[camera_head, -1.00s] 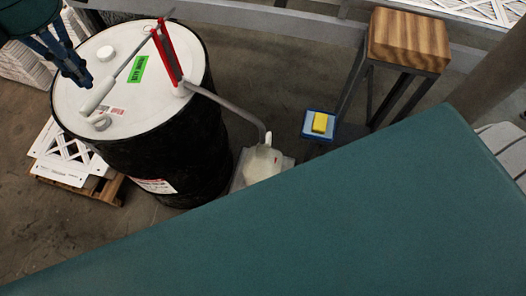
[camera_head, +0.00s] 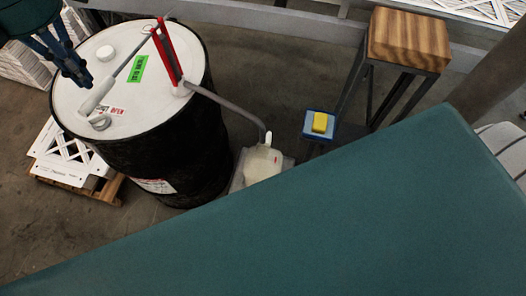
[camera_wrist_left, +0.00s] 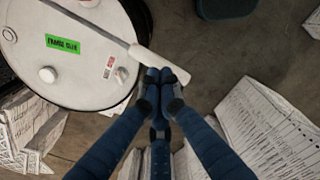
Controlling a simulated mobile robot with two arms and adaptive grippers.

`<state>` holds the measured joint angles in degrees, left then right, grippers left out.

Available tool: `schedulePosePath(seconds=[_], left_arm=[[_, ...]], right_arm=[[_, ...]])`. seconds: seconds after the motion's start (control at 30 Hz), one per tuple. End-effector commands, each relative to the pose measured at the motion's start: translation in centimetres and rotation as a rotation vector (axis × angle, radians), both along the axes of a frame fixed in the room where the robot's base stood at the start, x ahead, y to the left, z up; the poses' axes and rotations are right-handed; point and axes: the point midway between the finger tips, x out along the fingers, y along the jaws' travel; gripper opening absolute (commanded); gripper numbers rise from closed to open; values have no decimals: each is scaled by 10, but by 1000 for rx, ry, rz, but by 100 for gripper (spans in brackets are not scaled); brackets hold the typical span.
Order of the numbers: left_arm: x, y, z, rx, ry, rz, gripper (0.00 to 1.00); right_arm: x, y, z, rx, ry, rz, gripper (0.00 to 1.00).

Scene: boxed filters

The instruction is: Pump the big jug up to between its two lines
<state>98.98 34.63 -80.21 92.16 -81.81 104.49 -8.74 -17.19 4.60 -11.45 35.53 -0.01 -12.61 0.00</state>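A black drum (camera_head: 160,160) with a white lid stands at the left in the head view. A red hand pump (camera_head: 168,55) rises from the lid, and its lever ends in a white grip (camera_head: 97,96). A grey hose (camera_head: 230,106) runs from the pump to the pale big jug (camera_head: 263,163) on the floor. The jug's lines and level are too small to read. My left gripper (camera_head: 84,82) is beside the grip in the head view. In the left wrist view my left gripper (camera_wrist_left: 165,76) has its fingertips together over the white grip (camera_wrist_left: 148,57); contact is unclear. My right gripper is not in view.
A yellow sponge-like block (camera_head: 320,122) sits on a blue item right of the jug. A wood-topped stand (camera_head: 408,40) is at the back right. A large teal surface fills the foreground. A pallet with white panels (camera_head: 62,158) lies left of the drum.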

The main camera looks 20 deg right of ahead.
Motion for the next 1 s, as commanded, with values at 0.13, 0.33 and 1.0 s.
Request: schedulePosePath(seconds=[0.13,0.33,1.0], left_arm=[[0,0,-9,0,1,0,0],[0,0,-19,0,0,0,0],[0,0,-31,0,0,0,0]], right_arm=[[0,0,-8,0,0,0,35],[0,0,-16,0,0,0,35],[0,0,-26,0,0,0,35]])
